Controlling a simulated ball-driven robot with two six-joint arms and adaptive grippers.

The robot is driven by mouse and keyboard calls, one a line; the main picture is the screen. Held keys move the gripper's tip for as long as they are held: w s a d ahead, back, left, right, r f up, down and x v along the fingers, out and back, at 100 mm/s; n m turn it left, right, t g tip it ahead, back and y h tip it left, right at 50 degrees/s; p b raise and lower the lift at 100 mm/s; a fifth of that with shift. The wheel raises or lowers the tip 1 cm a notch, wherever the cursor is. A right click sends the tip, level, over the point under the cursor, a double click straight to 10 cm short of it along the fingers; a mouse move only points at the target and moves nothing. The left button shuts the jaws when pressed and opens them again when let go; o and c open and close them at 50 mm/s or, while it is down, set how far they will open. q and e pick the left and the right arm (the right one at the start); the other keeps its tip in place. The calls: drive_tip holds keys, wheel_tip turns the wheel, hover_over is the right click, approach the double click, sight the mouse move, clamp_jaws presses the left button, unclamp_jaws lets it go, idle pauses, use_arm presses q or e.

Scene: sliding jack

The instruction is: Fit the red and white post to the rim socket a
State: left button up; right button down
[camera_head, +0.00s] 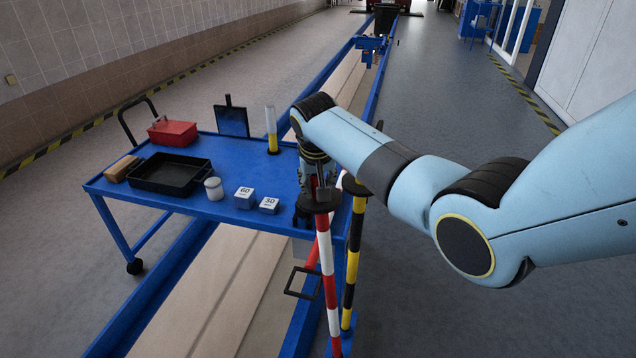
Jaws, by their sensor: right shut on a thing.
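The red and white post (327,275) hangs nearly upright at the right end of the blue trolley, a black collar near its top. My right gripper (318,188) is shut on its top end, partly hidden by my own arm. The post's lower end reaches the bottom edge of the picture, so I cannot tell whether it touches anything. A yellow and black post (352,262) stands just right of it, its foot in a blue base. I cannot pick out rim socket a. My left gripper is not in view.
The blue trolley (225,208) straddles the pit with its blue rim (178,268). On it are a black tray (170,175), a red box (173,133), a white cup, two marked blocks and a yellow and white post (271,130). Grey floor to the right is clear.

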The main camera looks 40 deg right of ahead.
drive_tip(key=shift+w+r+p, duration=0.1)
drive_tip(key=shift+r+p, duration=1.9)
drive_tip(key=shift+r, duration=0.1)
drive_tip(key=shift+r+p, duration=0.4)
drive_tip(key=shift+r, duration=0.5)
